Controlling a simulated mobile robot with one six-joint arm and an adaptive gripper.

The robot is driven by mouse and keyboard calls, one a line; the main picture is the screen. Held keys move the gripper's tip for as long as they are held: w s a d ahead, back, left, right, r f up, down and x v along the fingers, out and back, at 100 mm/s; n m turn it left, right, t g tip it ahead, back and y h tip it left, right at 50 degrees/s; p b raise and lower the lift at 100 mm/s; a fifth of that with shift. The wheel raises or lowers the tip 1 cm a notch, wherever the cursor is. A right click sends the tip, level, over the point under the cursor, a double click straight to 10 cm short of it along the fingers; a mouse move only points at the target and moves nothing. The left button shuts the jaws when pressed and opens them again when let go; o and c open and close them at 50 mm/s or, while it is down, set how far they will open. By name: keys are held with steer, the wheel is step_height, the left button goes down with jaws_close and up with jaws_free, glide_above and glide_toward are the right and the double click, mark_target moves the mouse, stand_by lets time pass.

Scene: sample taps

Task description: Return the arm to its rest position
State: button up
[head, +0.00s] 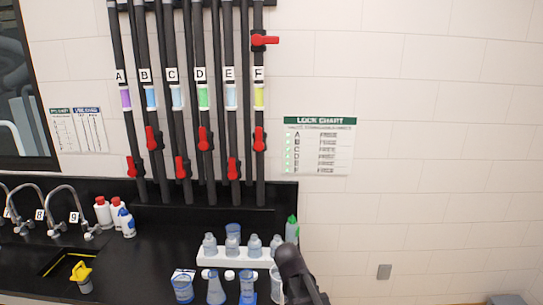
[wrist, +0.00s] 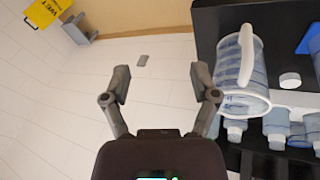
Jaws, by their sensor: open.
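My gripper (wrist: 160,85) is open and empty in the wrist view, its two fingers apart with only the wall and floor behind them. In the head view, a dark part of my arm (head: 295,270) rises at the bottom, just right of the bottles; my fingertips cannot be made out there. In the wrist view the right finger is close to a clear jug (wrist: 243,75) on the black bench, but I cannot tell whether they touch.
Black pipes with red valves (head: 259,140) stand behind.

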steer(key=s+d+f+n+g+y, duration=0.1)
steer(key=s+d+n+y, duration=0.25)
steer(key=s+d, duration=0.3)
steer(key=s+f+b, duration=0.3)
steer(key=f+b, duration=0.7)
steer(key=shift+s+a+f+g, duration=0.15)
steer(key=shift+a+f+g, duration=0.05)
steer(key=shift+g, duration=0.2)
steer(key=shift+m+y, duration=0.25)
stand_by(0.5)
